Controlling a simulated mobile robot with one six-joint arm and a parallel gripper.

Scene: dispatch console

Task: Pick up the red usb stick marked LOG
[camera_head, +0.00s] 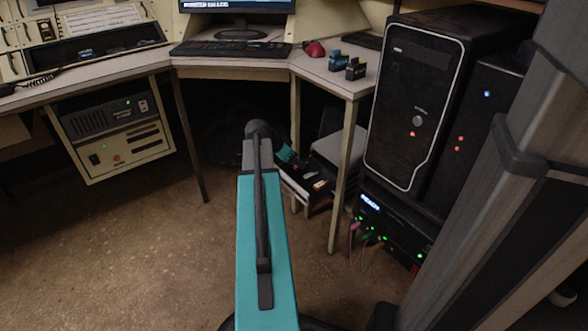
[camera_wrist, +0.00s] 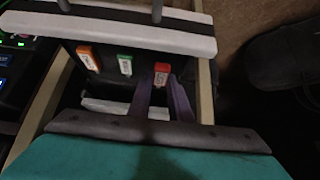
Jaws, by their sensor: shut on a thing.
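The red usb stick (camera_wrist: 162,69) shows in the wrist view, with a pale label too small to read. My gripper (camera_wrist: 162,85) is shut on it, with one dark finger on each side of its lower part. The stick is at the right of a row in an open drawer (camera_wrist: 205,95). I cannot tell whether it is clear of the drawer. In the head view my teal arm reaches down towards the low drawer unit (camera_head: 340,148), and my gripper is not clearly visible there.
An orange stick (camera_wrist: 88,59) and a green stick (camera_wrist: 125,65) stand left of the red one. A pale drawer front (camera_wrist: 120,32) with a bar handle lies beyond them. The desk (camera_head: 232,68) is above, and dark computer towers (camera_head: 420,100) stand to the right.

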